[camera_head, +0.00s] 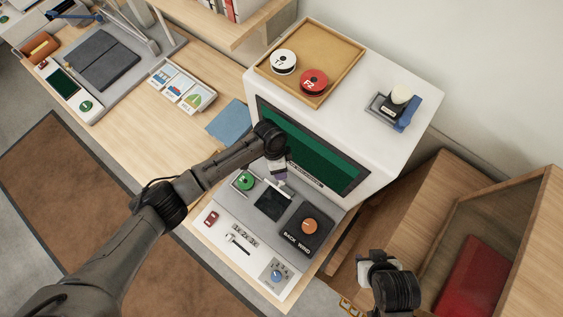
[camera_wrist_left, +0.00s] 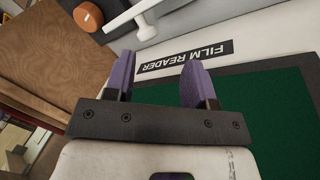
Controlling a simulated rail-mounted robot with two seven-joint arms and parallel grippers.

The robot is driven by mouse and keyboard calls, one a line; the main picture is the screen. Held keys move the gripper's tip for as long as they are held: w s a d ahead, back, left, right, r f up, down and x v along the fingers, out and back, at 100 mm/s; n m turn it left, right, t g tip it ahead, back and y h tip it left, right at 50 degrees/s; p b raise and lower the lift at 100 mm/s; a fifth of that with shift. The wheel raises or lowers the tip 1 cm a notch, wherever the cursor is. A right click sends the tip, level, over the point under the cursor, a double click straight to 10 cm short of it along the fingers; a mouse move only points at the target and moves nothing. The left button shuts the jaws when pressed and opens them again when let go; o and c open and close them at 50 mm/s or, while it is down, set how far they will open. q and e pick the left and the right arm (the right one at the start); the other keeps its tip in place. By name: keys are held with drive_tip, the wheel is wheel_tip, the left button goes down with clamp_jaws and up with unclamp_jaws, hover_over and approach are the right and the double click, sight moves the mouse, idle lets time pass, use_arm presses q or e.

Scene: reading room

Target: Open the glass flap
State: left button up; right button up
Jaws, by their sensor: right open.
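The glass flap (camera_head: 270,203) is a dark square pane on the film reader's sloping deck, below the green screen. A white bar with a rounded end (camera_wrist_left: 146,27), perhaps the flap's handle, shows at the top of the left wrist view. My left gripper (camera_head: 280,180) is over the deck by the upper edge of the pane and hides part of it. In the left wrist view its purple fingers (camera_wrist_left: 158,72) are apart with nothing between them; the white bar is beyond the tips. My right gripper (camera_head: 378,263) is open at the lower right, away from the reader.
Knobs and a lever line the front panel. The reader's screen (camera_head: 318,160) rises behind. A tray (camera_head: 329,50) with reels sits on top. A wooden cabinet (camera_head: 380,215) stands at right.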

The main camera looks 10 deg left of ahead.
use_arm(q)
drive_tip(key=shift+v, duration=1.45)
